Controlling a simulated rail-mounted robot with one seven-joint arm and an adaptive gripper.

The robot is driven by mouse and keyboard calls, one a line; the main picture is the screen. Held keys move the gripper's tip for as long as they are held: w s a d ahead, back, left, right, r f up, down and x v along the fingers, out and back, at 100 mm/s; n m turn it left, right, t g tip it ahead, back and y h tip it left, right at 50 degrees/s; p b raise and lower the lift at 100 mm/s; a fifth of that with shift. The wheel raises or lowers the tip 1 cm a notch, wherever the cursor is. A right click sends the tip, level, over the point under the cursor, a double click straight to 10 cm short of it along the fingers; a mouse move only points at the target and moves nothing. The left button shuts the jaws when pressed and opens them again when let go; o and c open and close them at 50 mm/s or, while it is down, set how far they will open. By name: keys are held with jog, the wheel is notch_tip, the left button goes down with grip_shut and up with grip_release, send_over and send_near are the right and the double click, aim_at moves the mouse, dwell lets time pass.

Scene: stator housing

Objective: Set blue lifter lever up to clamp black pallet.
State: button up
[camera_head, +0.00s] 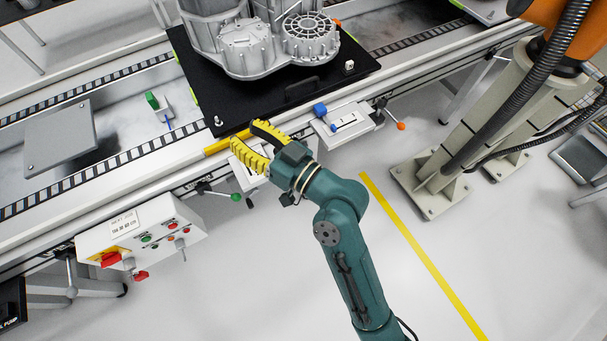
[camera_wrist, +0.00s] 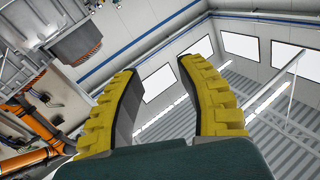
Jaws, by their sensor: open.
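The black pallet (camera_head: 215,98) lies on the conveyor and bears the grey stator housing (camera_head: 262,45). Another small blue piece shows by a green block (camera_head: 152,100) left of the pallet. Which blue part is the lifter lever, I cannot tell. My gripper (camera_head: 245,133) is open and empty near the pallet's front edge. In the wrist view its yellow fingers (camera_wrist: 157,68) are apart with nothing between them.
A green-knobbed lever (camera_head: 236,197) sticks out below my gripper, and an orange-knobbed one (camera_head: 401,126) at the right. A control box (camera_head: 140,235) hangs at the lower left. An orange robot's pedestal (camera_head: 430,180) stands at the right. The floor in front is clear.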

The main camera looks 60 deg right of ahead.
jog(key=s+d+f+m+g+h+b, duration=0.15)
jog(key=s+d+f+m+b, duration=0.3)
jog(key=f, duration=0.85)
jog(key=s+d+f+m+g+h+b, duration=0.1)
jog(key=s+d+f+m+h+b, duration=0.15)
jog(key=s+f+b, duration=0.8)
jog(key=s+d+f+m+g+h+b, duration=0.1)
jog(key=d+f+m+g+h+b, duration=0.2)
jog(key=f, duration=1.4)
jog(key=shift+t, duration=0.75)
jog(key=x, duration=1.1)
jog(key=b+x, duration=0.1)
jog(key=x, duration=0.5)
jog(key=shift+s+d+r, duration=0.2)
jog(key=shift+r, duration=0.05)
grip_shut()
